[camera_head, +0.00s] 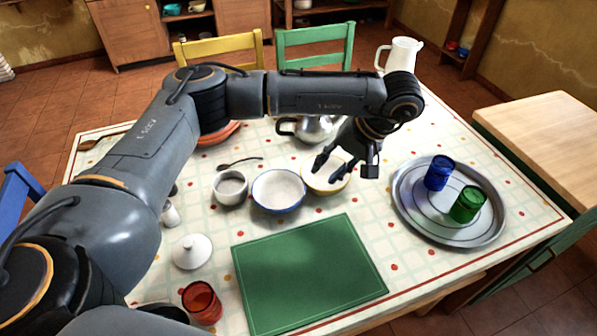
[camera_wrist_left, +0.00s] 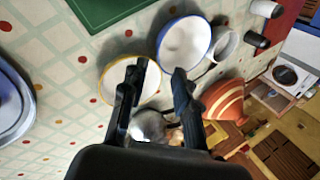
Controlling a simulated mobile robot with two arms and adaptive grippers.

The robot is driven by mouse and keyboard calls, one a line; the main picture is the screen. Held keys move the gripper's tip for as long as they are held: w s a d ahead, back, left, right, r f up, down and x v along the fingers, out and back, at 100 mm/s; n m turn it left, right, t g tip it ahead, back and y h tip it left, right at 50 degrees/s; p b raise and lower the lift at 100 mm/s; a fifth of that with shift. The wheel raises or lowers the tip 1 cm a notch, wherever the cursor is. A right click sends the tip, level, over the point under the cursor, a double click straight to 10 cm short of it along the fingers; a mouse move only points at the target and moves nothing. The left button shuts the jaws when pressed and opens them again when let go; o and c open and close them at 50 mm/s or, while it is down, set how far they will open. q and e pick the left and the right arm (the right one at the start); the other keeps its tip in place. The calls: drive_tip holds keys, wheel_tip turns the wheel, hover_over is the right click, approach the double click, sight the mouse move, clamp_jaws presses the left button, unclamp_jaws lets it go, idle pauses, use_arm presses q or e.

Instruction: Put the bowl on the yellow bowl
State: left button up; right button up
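A white bowl with a blue rim (camera_head: 279,192) stands on the table, beside the yellow-rimmed bowl (camera_head: 318,184) on its right. Both look empty inside. My left gripper (camera_head: 345,167) is over the yellow bowl's right side and hides part of it. In the left wrist view its fingers (camera_wrist_left: 158,78) are spread, with nothing held between them. There the yellow bowl (camera_wrist_left: 117,74) lies behind the left finger, and the blue-rimmed bowl (camera_wrist_left: 185,42) is just beyond the right fingertip. My right gripper is not in view.
A small grey-white cup (camera_head: 230,188) stands left of the bowls. A metal teapot (camera_head: 312,128) is behind them. A green board (camera_head: 308,275) lies in front. A round tray (camera_head: 410,215) with a blue cup (camera_head: 438,173) and a green cup (camera_head: 467,205) is at right.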

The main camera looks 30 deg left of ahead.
sight(301, 195)
use_arm(q)
drive_tip(key=b+x, duration=0.1)
drive_tip(key=x, duration=0.6)
drive_tip(key=shift+w+a+f, duration=0.15)
drive_tip(key=shift+f, duration=0.1)
drive_tip(key=shift+a+f, duration=0.2)
drive_tip(key=shift+f, duration=0.2)
drive_tip(key=x, duration=0.4)
drive_tip(key=shift+s+f, duration=0.1)
drive_tip(key=shift+s, duration=0.3)
drive_tip(key=shift+a+f, duration=0.2)
drive_tip(key=shift+f, duration=0.05)
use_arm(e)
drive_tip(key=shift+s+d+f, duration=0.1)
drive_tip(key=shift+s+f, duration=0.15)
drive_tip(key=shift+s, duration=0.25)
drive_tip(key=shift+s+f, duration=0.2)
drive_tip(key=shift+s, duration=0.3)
use_arm(q)
clamp_jaws()
